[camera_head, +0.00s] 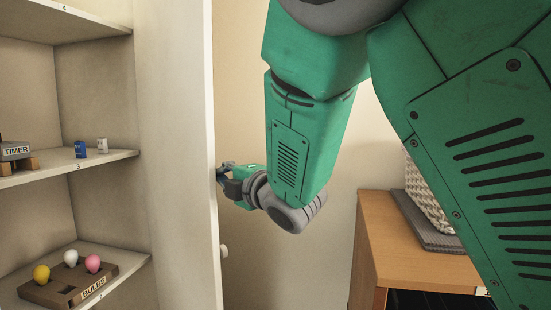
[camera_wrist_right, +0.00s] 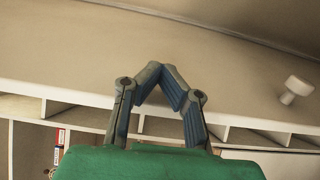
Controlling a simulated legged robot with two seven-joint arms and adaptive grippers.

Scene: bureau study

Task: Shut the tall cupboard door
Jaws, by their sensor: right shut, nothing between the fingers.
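The tall cupboard door (camera_head: 172,150) is cream and stands open, its inner face and long free edge showing in the head view. My right gripper (camera_head: 221,181) is beside the outer side at the free edge, above the knob. In the right wrist view the gripper (camera_wrist_right: 163,72) is shut and empty, its fingertips over the beige door face (camera_wrist_right: 215,88), with the knob (camera_wrist_right: 297,89) to the right. I cannot tell whether the fingertips touch the door. My left gripper is out of view.
Cupboard shelves (camera_head: 115,157) on the left hold a timer (camera_head: 16,151), small blue and white items, and a bulb tray (camera_head: 68,277).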

